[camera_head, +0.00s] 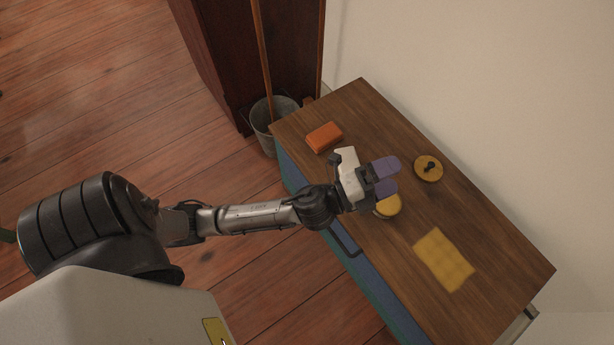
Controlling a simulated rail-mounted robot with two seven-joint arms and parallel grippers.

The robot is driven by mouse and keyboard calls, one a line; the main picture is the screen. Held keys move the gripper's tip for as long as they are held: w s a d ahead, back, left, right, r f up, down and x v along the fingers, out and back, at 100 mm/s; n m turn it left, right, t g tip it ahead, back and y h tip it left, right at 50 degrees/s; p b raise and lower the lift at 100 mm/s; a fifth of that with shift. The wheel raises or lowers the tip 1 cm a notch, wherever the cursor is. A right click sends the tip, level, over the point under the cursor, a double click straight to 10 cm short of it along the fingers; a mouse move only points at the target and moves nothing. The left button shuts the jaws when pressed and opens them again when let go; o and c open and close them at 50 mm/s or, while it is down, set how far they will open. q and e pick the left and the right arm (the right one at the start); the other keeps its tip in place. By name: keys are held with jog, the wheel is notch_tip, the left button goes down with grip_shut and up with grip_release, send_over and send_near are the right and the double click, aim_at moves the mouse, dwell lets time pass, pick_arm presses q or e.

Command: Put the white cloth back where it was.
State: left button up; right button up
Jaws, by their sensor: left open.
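My left gripper (389,176) reaches over the wooden top of the cabinet (475,235). Its two purple fingertips are apart, with nothing visible between them. I cannot make out a white cloth in this view. A flat yellow cloth or square (443,260) lies on the cabinet top, below and to the right of the gripper in the picture. A round yellow thing (391,208) shows just below the gripper, partly hidden by it. My right gripper is not in view.
An orange block (324,137) lies near the cabinet's upper left edge. A round yellow lid with a dark knob (428,169) lies near the wall. A metal bucket (263,126) with a wooden pole stands on the floor. The cabinet top's lower right end is clear.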

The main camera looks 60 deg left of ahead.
pick_arm(q)
jog(key=s+a+f+n+g+y, duration=0.55)
jog(key=f+n, duration=0.25)
jog(key=n, duration=0.2)
jog(key=s+f+n+g, duration=0.4)
jog(key=s+f+g, duration=0.1)
jog(key=s, duration=0.4)
jog(key=s+f+n+g, duration=0.4)
jog(key=s+f+g, duration=0.1)
jog(key=s, duration=0.4)
jog(key=shift+s+f+g, duration=0.15)
jog(key=shift+f+g, duration=0.15)
jog(key=shift+g, duration=0.05)
